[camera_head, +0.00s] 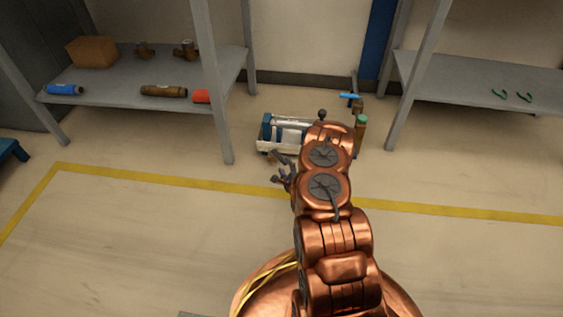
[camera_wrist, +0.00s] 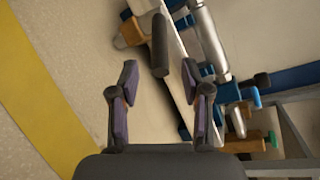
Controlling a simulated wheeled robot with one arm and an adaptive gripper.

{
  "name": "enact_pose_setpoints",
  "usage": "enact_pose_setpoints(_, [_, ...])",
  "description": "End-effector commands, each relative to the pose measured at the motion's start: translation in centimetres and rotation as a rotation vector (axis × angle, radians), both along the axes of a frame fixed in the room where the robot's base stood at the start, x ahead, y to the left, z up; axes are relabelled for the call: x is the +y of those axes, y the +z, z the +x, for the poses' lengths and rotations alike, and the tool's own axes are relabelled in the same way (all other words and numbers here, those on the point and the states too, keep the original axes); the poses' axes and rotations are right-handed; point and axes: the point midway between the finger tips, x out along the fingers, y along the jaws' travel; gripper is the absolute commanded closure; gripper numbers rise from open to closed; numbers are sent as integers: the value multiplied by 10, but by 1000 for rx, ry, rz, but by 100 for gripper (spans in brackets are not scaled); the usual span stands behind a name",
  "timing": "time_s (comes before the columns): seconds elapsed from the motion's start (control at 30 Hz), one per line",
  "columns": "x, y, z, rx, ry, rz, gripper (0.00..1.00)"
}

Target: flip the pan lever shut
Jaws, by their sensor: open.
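The testbench (camera_head: 267,142), a white and blue frame holding a silver cylinder (camera_wrist: 209,40), stands on the floor between two shelves. My gripper (camera_head: 276,162) is open and empty at its front left corner. In the wrist view, a dark rod (camera_wrist: 159,45), perhaps the pan lever, sticks out beside the white panel (camera_wrist: 177,70). Its near end lies between the fingertips of my gripper (camera_wrist: 160,72) in the picture; I cannot tell whether they touch. A black knob (camera_head: 322,113) tops the bench in the head view. My arm hides the bench's right part.
A blue handle (camera_head: 349,96) and a green-capped brass cylinder (camera_head: 361,122) stand at the bench's right. The left shelf (camera_head: 115,98) holds a box and pipe parts. The right shelf (camera_head: 460,85) holds green hooks. Open floor with a yellow line (camera_head: 160,179) lies in front.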

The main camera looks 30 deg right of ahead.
Motion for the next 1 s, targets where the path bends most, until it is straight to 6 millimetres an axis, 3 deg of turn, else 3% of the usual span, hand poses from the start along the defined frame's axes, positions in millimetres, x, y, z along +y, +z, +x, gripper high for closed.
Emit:
enact_pose_setpoints(0.2, [-7,-10,32,-2,2,-2,52])
enact_pose_setpoints(0.4, [-13,-12,50,-4,1,-3,52])
enact_pose_setpoints(0.77, [-15,-12,53,0,0,-1,52])
enact_pose_setpoints(1.0, [-14,-12,53,0,0,-1,76])
